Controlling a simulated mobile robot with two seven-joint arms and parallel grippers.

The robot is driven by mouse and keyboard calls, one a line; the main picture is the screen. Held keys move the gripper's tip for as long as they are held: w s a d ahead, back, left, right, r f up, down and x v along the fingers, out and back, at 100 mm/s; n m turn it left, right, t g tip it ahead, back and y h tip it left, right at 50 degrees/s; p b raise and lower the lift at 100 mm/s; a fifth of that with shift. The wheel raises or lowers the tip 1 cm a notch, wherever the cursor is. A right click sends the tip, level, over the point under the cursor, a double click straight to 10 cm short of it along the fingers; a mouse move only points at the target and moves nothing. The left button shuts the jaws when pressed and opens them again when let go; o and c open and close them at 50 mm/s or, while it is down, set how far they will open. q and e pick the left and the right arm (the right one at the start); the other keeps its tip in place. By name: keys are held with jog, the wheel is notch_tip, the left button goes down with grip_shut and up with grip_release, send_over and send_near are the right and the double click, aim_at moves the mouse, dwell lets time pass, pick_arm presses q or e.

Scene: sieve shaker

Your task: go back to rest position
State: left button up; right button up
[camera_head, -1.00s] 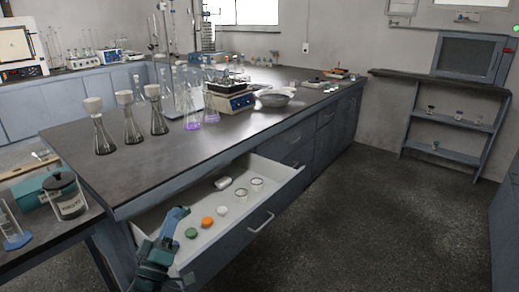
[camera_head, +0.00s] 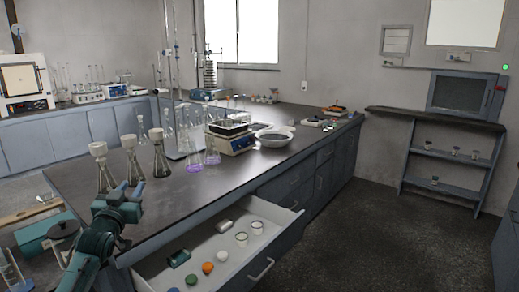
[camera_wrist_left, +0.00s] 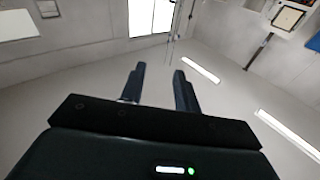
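My left gripper (camera_head: 124,190) is raised beside the near left edge of the dark bench (camera_head: 215,178), in front of the stoppered flasks in the head view. In the left wrist view its two fingers (camera_wrist_left: 160,75) stand apart with nothing between them. That view faces pale walls and bright light strips. My right gripper is not in view.
An open drawer (camera_head: 280,243) holds small cups, coloured caps and a dark green piece (camera_head: 179,258). Stoppered flasks (camera_head: 161,155) stand close behind the gripper. A balance (camera_head: 232,138) and a bowl (camera_head: 273,137) sit farther along. The floor at right is clear.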

pick_arm(q)
jog(key=s+d+f+m+g+h, duration=0.1)
jog(key=s+d+f+g, duration=0.15)
jog(key=s+f, duration=0.35)
jog(key=s+d+f+m+g, duration=0.1)
jog(key=s+d+f, duration=0.25)
jog(key=f, duration=0.45)
jog(key=s+d+f+m+g+h, duration=0.1)
jog(key=s+d+f+g, duration=0.2)
jog(key=f, duration=0.5)
jog(key=s+d+f, duration=0.2)
jog(key=s+d, duration=0.1)
jog(key=s, duration=0.6)
jog(key=s+d+f+g+h, duration=0.1)
jog(key=s+d+f, duration=0.2)
jog(key=s, duration=0.6)
jog(key=s+d+f+g+h, duration=0.1)
jog(key=s+d+f, duration=0.2)
jog(key=s, duration=0.6)
jog(key=shift+d+n, duration=0.4)
jog(key=shift+d, duration=0.6)
